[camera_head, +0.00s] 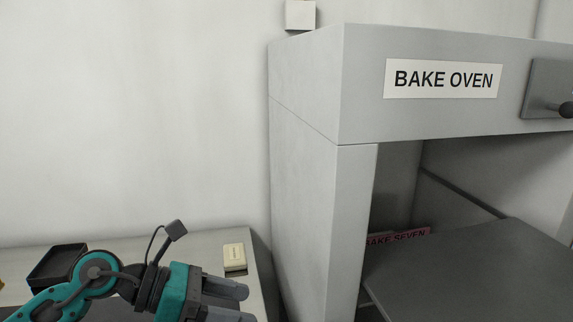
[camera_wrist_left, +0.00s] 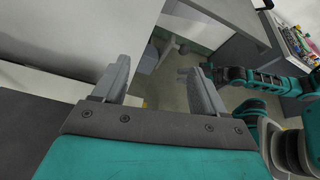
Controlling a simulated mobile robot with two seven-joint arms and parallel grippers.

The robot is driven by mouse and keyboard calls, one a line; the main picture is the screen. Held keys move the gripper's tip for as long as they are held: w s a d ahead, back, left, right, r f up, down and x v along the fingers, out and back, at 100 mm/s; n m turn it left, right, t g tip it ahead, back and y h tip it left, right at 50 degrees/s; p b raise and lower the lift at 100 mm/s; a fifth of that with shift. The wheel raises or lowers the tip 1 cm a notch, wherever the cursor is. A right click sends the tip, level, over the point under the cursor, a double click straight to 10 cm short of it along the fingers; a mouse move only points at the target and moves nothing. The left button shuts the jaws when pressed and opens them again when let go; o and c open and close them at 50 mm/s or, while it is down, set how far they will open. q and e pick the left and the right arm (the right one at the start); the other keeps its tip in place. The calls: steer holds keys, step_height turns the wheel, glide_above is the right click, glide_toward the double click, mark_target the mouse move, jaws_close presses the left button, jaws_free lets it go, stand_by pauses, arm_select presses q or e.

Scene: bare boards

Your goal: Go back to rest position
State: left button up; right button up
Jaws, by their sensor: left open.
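My left gripper (camera_head: 244,303) is at the bottom of the head view, above the pale table and left of the bake oven. In the left wrist view the left gripper (camera_wrist_left: 159,66) has its two grey fingers spread wide with nothing between them. My other arm, teal and black, shows at the right of the left wrist view. The right arm does not show in the head view.
The grey bake oven (camera_head: 305,150) stands open at right, with a dark slab (camera_head: 480,270) and a pink "BAKE SEVEN" item (camera_head: 412,236) inside. A black tray (camera_head: 58,264) and a cream block (camera_head: 234,256) are on the table (camera_head: 205,245). A cluttered bench (camera_wrist_left: 300,45) is at right.

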arm_select(q)
step_height(320, 180, up, 9)
steer(key=w+d+n+t+h, duration=0.1)
steer(key=n+t+h, duration=0.3)
steer(key=n+t, duration=0.85)
steer(key=a+f+n+t+y, duration=0.1)
steer(key=a+f+n+y, duration=0.6)
steer(key=n, duration=0.6)
steer(key=a+f+n+t+y, duration=0.2)
steer(key=a+n+y, duration=0.4)
steer(key=n+y, duration=0.55)
steer(key=s+f+n+g+h, duration=0.2)
steer(key=s+f+n+g, duration=0.8)
steer(key=s+f+g, duration=0.75)
steer(key=w+d+f+t+h, duration=0.1)
steer(key=w+f+t, duration=0.3)
steer(key=f+t, duration=0.5)
steer(key=shift+d+t, duration=0.6)
steer(key=shift+d, duration=0.2)
